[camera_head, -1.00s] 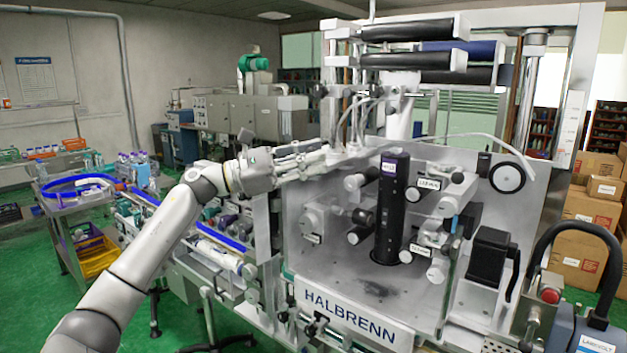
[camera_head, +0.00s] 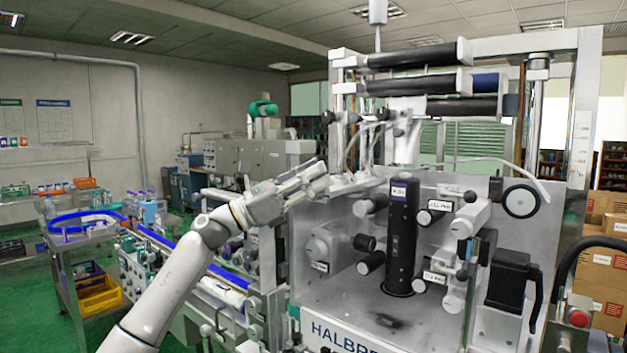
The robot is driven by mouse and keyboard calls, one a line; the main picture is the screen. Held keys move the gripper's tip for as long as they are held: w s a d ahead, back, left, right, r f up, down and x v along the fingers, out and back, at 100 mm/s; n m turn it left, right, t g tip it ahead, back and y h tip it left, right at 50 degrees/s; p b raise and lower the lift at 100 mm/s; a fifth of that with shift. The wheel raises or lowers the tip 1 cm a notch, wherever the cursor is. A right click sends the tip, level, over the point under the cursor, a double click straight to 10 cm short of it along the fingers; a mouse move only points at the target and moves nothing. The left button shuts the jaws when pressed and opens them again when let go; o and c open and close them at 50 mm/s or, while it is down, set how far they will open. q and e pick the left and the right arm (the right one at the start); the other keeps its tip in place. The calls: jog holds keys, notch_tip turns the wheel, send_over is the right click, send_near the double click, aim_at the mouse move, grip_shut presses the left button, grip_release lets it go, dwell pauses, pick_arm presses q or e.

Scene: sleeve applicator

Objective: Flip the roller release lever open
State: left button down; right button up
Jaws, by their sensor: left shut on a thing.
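My left gripper (camera_head: 312,180) is in the head view at the upper left edge of the sleeve applicator's front plate (camera_head: 455,200). Its fingers point up and to the right. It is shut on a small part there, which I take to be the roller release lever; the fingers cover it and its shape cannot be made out. A black upright roller (camera_head: 401,240) with a small label stands right of the gripper, apart from it. My right gripper is not in view.
Several pale and dark rollers stick out of the plate, among them a grey one (camera_head: 325,246). Long black rollers (camera_head: 415,55) are overhead. A red button (camera_head: 579,317) is at lower right. A conveyor with blue rails (camera_head: 150,236) runs on the left. Green floor is open at lower left.

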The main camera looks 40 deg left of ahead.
pick_arm(q)
jog(key=shift+r, duration=0.1)
jog(key=c, duration=1.5)
grip_release()
jog(key=shift+a, duration=0.1)
jog(key=shift+s, duration=0.1)
jog(key=shift+s+a+f, duration=0.2)
jog(key=shift+f, duration=0.15)
jog(key=v, duration=1.1)
jog(key=shift+s+a+r, duration=0.1)
jog(key=shift+s, duration=0.05)
